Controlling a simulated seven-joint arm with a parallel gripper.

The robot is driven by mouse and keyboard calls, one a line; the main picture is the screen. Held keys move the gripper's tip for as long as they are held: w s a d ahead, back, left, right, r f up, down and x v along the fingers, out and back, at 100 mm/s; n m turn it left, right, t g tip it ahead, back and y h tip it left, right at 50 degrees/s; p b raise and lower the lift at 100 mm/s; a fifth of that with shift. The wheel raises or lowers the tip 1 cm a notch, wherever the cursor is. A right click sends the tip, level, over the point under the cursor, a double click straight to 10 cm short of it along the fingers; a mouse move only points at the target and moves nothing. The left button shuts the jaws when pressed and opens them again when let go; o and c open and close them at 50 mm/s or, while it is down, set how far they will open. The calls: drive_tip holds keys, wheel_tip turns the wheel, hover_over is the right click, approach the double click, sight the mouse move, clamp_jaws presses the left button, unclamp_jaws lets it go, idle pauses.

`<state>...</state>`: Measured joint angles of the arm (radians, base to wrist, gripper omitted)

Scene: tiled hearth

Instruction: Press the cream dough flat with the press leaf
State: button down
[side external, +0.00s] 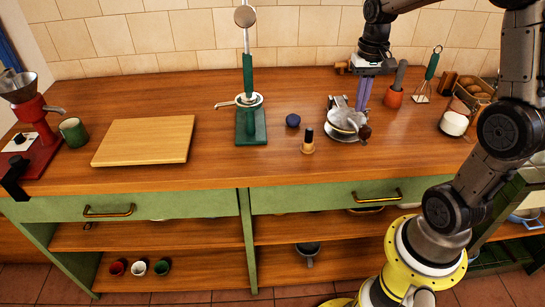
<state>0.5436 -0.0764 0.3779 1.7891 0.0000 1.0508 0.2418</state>
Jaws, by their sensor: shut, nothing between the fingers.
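A small round metal press (333,137) stands on the counter right of centre. Its upper leaf (341,117) lies low over the lower plate, and a dark brown knob (365,132) shows at its front right. A pale cream patch, which may be the cream dough, shows at the leaf; it is too small to tell how flat it is. My gripper (362,108) points down just behind and right of the press, with its purple fingers shut and empty. I cannot tell whether the fingertips touch the leaf.
A green lever press (251,127), a dark blue lid (293,120) and a dark-topped wooden stamp (308,141) stand to the left. A terracotta mortar (394,97) is close right of my gripper. A cutting board (145,141) lies farther left. The counter's front strip is clear.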

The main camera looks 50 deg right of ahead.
drive_tip(key=shift+r, duration=1.95)
drive_tip(key=shift+a, duration=0.1)
